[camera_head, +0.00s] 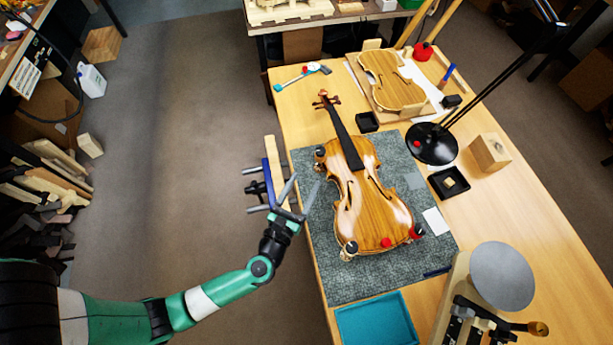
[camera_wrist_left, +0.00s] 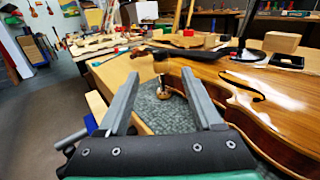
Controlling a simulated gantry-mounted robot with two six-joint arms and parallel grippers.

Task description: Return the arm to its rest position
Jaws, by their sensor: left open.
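My left gripper (camera_head: 298,194) is open and empty, at the left edge of the grey mat (camera_head: 316,258) on the bench. Its two fingers also show in the left wrist view (camera_wrist_left: 158,88), spread apart with nothing between them. A violin (camera_head: 368,205) lies on the mat to the right of the gripper, its neck pointing to the back. The violin body also fills the right side of the left wrist view (camera_wrist_left: 262,95). My green left arm reaches in from the lower left. My right gripper is not in view.
A vise (camera_head: 268,180) sits on the bench's left edge, close beside the gripper. A teal tray (camera_head: 376,322) lies at the front. A black lamp (camera_head: 432,144), a wooden block (camera_head: 490,152) and a round grey disc (camera_head: 502,276) stand right. Floor left of the bench is open.

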